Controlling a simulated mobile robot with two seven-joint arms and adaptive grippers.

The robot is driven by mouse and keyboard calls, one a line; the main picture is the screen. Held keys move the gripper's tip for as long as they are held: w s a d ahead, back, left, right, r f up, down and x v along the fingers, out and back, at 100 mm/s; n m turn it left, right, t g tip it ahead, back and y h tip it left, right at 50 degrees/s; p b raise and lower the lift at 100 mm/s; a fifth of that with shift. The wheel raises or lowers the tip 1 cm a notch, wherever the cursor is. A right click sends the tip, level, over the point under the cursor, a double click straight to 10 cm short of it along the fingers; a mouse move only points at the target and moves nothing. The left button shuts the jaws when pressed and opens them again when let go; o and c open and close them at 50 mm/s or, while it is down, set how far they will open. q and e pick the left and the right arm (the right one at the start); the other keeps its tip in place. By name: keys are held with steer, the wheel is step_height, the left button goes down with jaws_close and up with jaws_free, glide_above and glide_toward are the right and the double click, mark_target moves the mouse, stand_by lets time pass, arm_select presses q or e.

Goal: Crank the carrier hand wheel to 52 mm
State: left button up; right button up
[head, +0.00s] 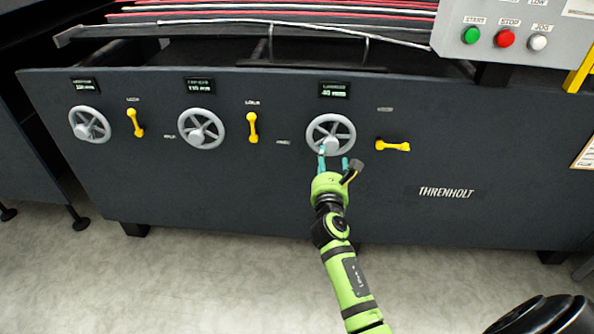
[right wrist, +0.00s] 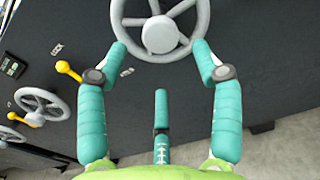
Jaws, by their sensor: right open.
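The carrier hand wheel (head: 313,134), grey and spoked, is the rightmost of three wheels on the dark machine panel. Its small display (head: 334,90) above seems to read 40 mm, though the digits are blurred. My right gripper (head: 333,163) is at the wheel's lower rim, its teal fingers spread and empty. In the right wrist view, the wheel (right wrist: 160,34) fills the top and the fingertips lie on either side of its lower rim; contact cannot be told. The yellow lever (head: 393,146) right of the wheel lies horizontal. My left gripper is out of view.
Two similar wheels, the middle one (head: 201,128) and the left one (head: 89,124), have upright yellow levers (head: 253,128) beside them. A control box (head: 500,55) with green, red and white buttons is at upper right.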

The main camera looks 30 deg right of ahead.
mark_target(331, 148)
steer(key=shift+w+d+r, duration=0.2)
steer(key=shift+d+r, duration=0.05)
steer(key=b+x, duration=0.1)
steer(key=x, duration=0.5)
steer(key=shift+s+d+f, duration=0.1)
steer(key=shift+d+f, duration=0.05)
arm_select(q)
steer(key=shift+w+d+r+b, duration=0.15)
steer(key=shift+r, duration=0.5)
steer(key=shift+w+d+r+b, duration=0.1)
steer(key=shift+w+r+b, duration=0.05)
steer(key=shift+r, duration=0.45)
arm_select(e)
steer(key=shift+w+d, duration=0.2)
steer(key=shift+w, duration=0.15)
steer(key=shift+s+a, duration=0.1)
jaws_close()
